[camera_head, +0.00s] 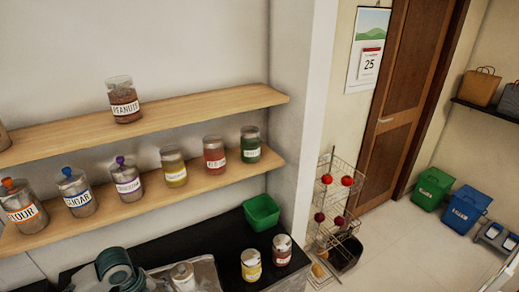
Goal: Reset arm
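Neither of my grippers shows in the head view, and no part of my arms can be made out for sure. No clay waterpot can be made out.
A black counter (213,245) holds a green bin (262,212), two jars (251,265) and teal dishware (118,270). Two wooden shelves (190,112) above carry several labelled jars (125,100). A wire rack (335,205) stands before a brown door (400,110).

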